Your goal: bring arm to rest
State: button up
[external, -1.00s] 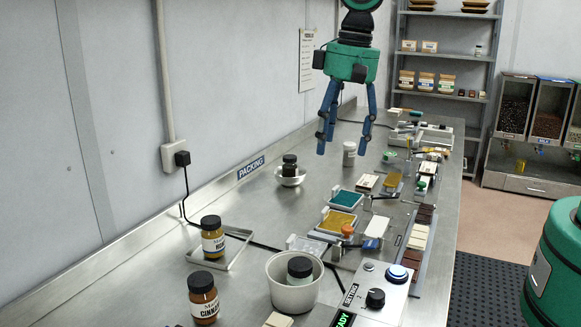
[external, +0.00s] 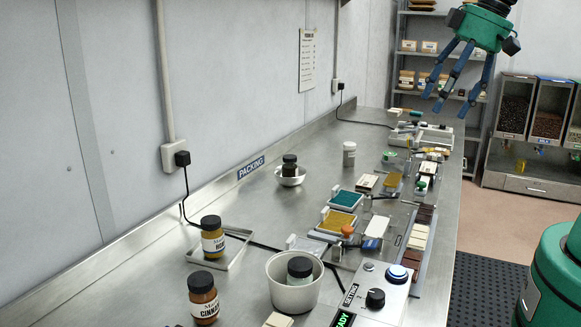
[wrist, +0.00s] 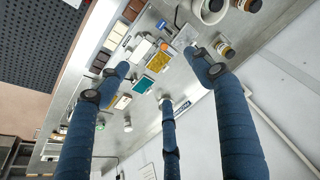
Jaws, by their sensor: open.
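My gripper (external: 452,95) is at the top right in the external view, high above the far end of the bench. Its blue fingers are spread apart and nothing is between them. In the wrist view my gripper (wrist: 155,95) shows as three blue fingers reaching over the bench, open and empty. The bench top lies well below the fingertips, and no finger touches anything. The upper arm links are out of the external view.
The steel bench (external: 310,215) carries jars (external: 204,297), a white pot (external: 294,285), a small bowl (external: 290,176), coloured trays (external: 346,200) and a control box (external: 375,295). Shelves (external: 440,100) and bean dispensers (external: 535,120) stand behind. Air around my gripper looks free.

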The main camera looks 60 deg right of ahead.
jog(key=s+d+f+b, duration=0.1)
jog(key=s, duration=0.4)
jog(key=s+d+f+n+t+b, duration=0.1)
jog(key=s+d+f+b, duration=0.1)
jog(key=s, duration=0.4)
jog(key=shift+d, duration=0.25)
jog(key=shift+b, duration=0.35)
